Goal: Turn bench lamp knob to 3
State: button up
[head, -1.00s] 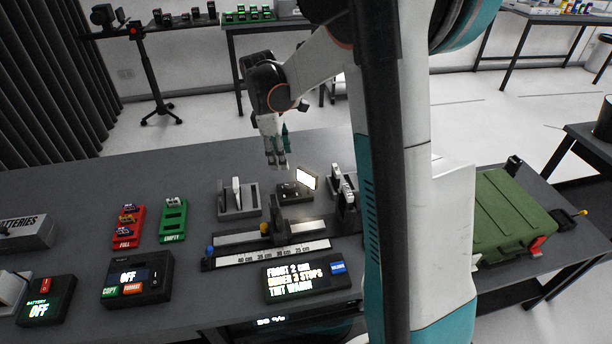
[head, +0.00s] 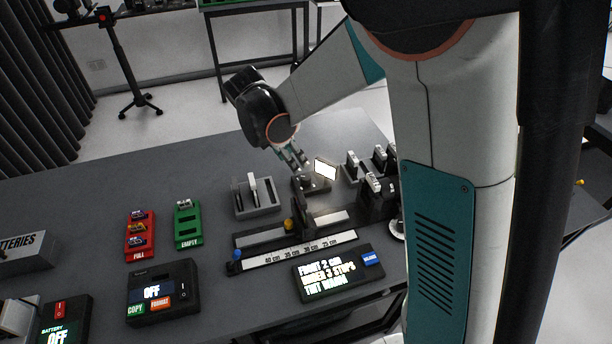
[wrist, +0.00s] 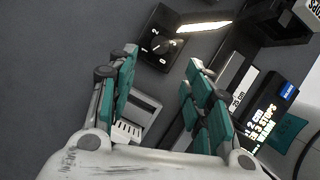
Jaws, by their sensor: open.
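The bench lamp has a small black base (head: 318,187) with a bright white panel (head: 325,169) at its back, on the grey bench. In the wrist view its base shows a dark round knob (wrist: 162,46) with a small pale mark. The digits 1 and 2 can be read beside the knob; its exact setting is too small to tell. My gripper (head: 302,166) points down over the lamp base in the head view. In the wrist view my gripper (wrist: 162,57) is open, its teal-padded fingers apart, with the knob ahead between their tips. No contact is visible.
A grey slotted holder (head: 258,208) stands left of the lamp, and black holders with pale pieces (head: 373,184) stand right. A ruled rail (head: 300,249) and a text display (head: 338,273) lie in front. The bench behind the holder is clear.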

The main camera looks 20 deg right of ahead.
aim_at(305, 177)
jog(key=b+x, duration=0.3)
jog(key=x, duration=0.7)
jog(key=shift+f, duration=0.15)
jog(key=c, duration=1.1)
